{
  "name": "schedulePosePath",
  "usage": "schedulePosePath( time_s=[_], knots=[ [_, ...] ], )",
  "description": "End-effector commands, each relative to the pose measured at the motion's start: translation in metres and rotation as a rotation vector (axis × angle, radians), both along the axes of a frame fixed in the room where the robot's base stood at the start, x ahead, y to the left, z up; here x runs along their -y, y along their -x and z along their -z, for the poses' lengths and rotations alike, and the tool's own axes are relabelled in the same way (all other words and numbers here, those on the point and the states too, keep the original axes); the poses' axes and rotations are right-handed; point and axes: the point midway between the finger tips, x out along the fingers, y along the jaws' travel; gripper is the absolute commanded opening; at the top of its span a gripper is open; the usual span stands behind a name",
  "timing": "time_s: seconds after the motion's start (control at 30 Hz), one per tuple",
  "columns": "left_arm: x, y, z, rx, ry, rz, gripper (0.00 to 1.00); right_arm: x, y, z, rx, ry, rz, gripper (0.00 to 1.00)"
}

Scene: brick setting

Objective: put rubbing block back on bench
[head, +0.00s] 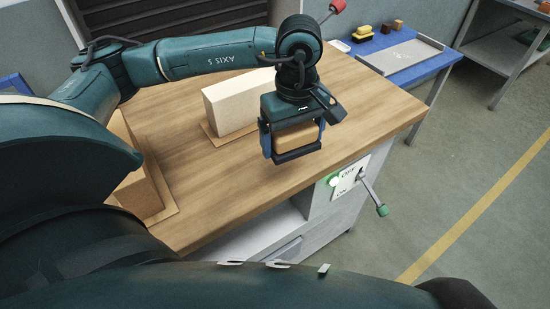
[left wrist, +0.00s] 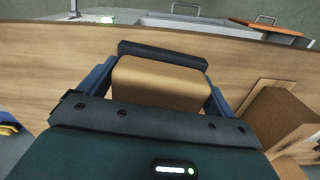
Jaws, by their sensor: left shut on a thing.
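My left gripper (head: 293,143) hangs over the front right part of the wooden bench (head: 375,120), pointing down. Its jaws are shut on a tan block, which I take for the rubbing block (head: 297,137). In the left wrist view the rubbing block (left wrist: 165,88) sits between the blue fingers, with a dark bar across its far end. The bench top (left wrist: 50,70) lies behind it. I cannot tell whether the block touches the bench top. My right gripper is not in view.
A cream brick (head: 235,103) stands on a thin board behind my gripper. A brown brick (head: 138,192) is at the bench's left. A lever with a green knob (head: 381,210) juts from the front. A blue table (head: 425,67) with small blocks is at the back right.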

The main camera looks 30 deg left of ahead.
Motion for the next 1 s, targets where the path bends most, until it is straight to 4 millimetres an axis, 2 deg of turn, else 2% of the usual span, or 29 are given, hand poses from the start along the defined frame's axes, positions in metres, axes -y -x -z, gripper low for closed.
schedulePosePath(
  time_s=[0.3,0.5,0.6,0.77,1.0],
  knots=[
    [-0.025,-0.013,-0.002,0.001,0.007,-0.924,0.66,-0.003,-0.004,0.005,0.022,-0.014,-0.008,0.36],
    [-0.038,-0.017,-0.005,-0.001,0.010,-1.410,0.66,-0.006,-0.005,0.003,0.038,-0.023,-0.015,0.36],
    [-0.043,-0.019,-0.006,-0.002,0.010,-1.569,0.66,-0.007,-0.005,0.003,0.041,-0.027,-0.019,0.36],
    [-0.046,-0.019,-0.004,-0.004,0.008,-1.697,0.66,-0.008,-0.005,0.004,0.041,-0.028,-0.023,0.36],
    [-0.046,-0.019,0.037,-0.005,0.006,-1.716,0.66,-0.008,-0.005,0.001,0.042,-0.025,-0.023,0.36]
  ],
)
